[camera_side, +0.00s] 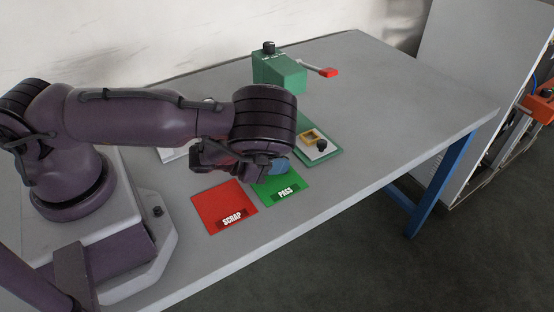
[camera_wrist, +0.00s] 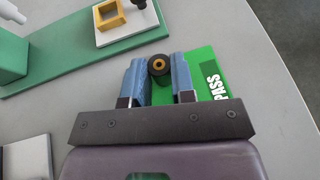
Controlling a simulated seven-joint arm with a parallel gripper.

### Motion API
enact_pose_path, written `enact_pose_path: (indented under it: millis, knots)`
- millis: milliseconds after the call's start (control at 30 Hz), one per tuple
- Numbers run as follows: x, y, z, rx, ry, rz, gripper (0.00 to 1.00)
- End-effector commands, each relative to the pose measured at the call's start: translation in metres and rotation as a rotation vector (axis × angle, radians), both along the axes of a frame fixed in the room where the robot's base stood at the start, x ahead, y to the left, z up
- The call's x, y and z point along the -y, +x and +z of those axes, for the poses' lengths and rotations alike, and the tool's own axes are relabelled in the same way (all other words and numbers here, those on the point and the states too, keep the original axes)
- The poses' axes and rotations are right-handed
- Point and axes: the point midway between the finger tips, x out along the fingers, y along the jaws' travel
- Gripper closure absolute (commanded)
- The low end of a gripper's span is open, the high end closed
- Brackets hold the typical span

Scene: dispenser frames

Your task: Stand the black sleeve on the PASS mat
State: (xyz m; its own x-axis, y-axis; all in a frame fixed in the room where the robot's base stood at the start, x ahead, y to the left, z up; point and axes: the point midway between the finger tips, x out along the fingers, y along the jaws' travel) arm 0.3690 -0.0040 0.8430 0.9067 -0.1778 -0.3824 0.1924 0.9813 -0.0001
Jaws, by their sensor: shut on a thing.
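My gripper (camera_wrist: 159,68) is shut on the black sleeve (camera_wrist: 159,57), whose round end with a tan bore shows between the blue fingertips in the wrist view. The green PASS mat (camera_wrist: 205,62) lies beneath and to the right of the fingers there. In the side view my gripper (camera_side: 279,166) is over the back part of the PASS mat (camera_side: 291,195), and the sleeve is hidden behind the fingers. I cannot tell whether the sleeve touches the mat.
The red SCRAP mat (camera_side: 218,203) lies left of the PASS mat. Behind them stand a green press (camera_side: 279,72) with a red-tipped lever (camera_side: 328,72) and a white plate carrying a yellow square frame (camera_side: 311,137) and a black knob (camera_side: 321,145). The table's right side is clear.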

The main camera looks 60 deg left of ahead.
Motion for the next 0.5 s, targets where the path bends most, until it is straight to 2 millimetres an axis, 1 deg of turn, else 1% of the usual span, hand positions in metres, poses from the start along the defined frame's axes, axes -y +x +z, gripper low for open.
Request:
enact_pose_path:
  millis: [267,300,367,400,500]
  knots:
    - [0.0002,0.0,-0.002,-0.001,0.001,-0.001,1.0]
    - [0.0002,0.0,-0.0028,-0.001,0.001,-0.001,0.74]
    - [0.0003,0.0001,-0.0023,0.0,0.001,-0.001,0.6]
    - [0.0003,0.0001,-0.0022,0.0,0.001,-0.001,0.51]
    - [0.0003,0.0,-0.0021,0.0,0.001,-0.001,0.51]
